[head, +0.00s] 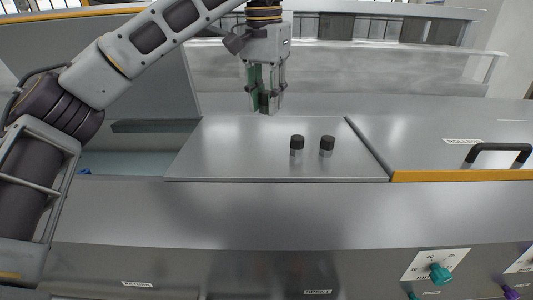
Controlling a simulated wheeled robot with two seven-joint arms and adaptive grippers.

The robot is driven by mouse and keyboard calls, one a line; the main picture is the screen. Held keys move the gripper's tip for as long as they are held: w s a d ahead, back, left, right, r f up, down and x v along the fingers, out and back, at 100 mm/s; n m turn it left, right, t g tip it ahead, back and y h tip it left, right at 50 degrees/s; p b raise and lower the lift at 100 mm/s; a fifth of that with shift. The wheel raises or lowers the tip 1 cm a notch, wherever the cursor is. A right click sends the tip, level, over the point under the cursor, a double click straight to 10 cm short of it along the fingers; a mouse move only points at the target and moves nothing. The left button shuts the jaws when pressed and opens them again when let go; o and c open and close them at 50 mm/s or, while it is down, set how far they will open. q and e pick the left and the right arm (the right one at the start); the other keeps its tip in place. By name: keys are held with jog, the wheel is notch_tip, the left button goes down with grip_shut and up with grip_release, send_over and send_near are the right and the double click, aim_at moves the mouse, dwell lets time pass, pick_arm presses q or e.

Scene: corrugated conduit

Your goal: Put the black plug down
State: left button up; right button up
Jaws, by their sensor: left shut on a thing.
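My left gripper (266,100) comes down from the top of the head view and points downward above the back part of a flat metal panel. It is shut on a small dark thing, seemingly the black plug (264,103), which is mostly hidden between the fingers. Two short black-topped plugs with pale lower parts stand upright on the panel, side by side: the left one (297,142) and the right one (327,143). They are right of and nearer than the gripper, and apart from it. My right gripper is out of view.
The metal panel (230,155) is clear left of the standing plugs. At right is a lid with a black handle (498,148) and a yellow front edge. At left is an open recess (130,160). A teal knob (440,274) sits on the front face.

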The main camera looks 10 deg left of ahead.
pick_arm(q)
jog(key=shift+n, duration=0.9)
send_over(267, 152)
jog(key=shift+s+f, duration=0.2)
jog(key=shift+f, duration=2.9)
jog(key=shift+f, duration=0.1)
jog(key=shift+f, duration=1.8)
jog(key=shift+f, duration=0.2)
jog(key=o, duration=1)
jog(key=shift+o, duration=0.2)
jog(key=shift+r, duration=0.25)
